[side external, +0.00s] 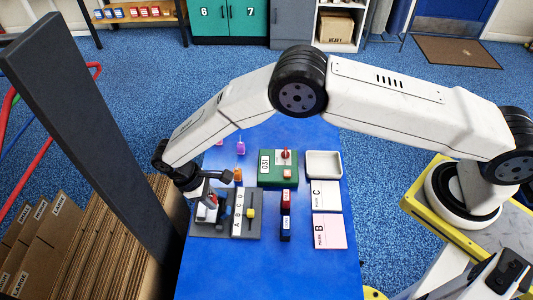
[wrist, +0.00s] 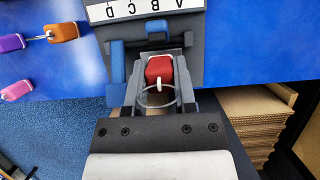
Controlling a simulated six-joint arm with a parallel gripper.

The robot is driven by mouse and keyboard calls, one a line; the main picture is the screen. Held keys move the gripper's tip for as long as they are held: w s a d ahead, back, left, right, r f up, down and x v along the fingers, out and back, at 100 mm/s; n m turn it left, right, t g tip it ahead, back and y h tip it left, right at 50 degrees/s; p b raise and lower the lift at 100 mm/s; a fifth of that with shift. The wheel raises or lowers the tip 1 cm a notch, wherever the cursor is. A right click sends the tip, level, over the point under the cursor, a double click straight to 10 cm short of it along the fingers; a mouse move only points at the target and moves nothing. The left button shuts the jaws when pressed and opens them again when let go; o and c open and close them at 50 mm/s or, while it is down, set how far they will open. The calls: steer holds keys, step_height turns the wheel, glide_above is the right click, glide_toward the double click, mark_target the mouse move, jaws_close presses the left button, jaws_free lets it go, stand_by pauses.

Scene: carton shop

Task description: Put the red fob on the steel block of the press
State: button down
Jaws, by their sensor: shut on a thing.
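The red fob (wrist: 159,68), with a pale tab and a wire ring, is between the fingers of my gripper (wrist: 160,82) in the wrist view. My gripper is shut on it. In the side view my gripper (side external: 206,198) is low over the left part of the grey press (side external: 245,231), at the left edge of the blue table. The steel block is not clearly seen; the fob and fingers cover that area. I cannot tell whether the fob touches it.
Orange (side external: 238,174) and purple (side external: 240,148) fobs lie behind the press. A green box (side external: 275,181), red (side external: 286,197) and blue (side external: 285,229) blocks, an empty pale tray (side external: 309,164) and cards C (side external: 326,195) and B (side external: 330,231) stand to the right. The front table is clear.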

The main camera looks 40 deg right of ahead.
steer(key=shift+w+a+f, duration=0.1)
steer(key=shift+w+f, duration=0.15)
steer(key=shift+f, duration=0.1)
steer(key=shift+f, duration=0.1)
steer(key=shift+w+a+f, duration=0.1)
steer(key=shift+w+f, duration=0.05)
steer(key=shift+f, duration=1.45)
steer(key=shift+f, duration=0.2)
steer(key=shift+c, duration=2.1)
jaws_free()
steer(key=shift+r, duration=0.1)
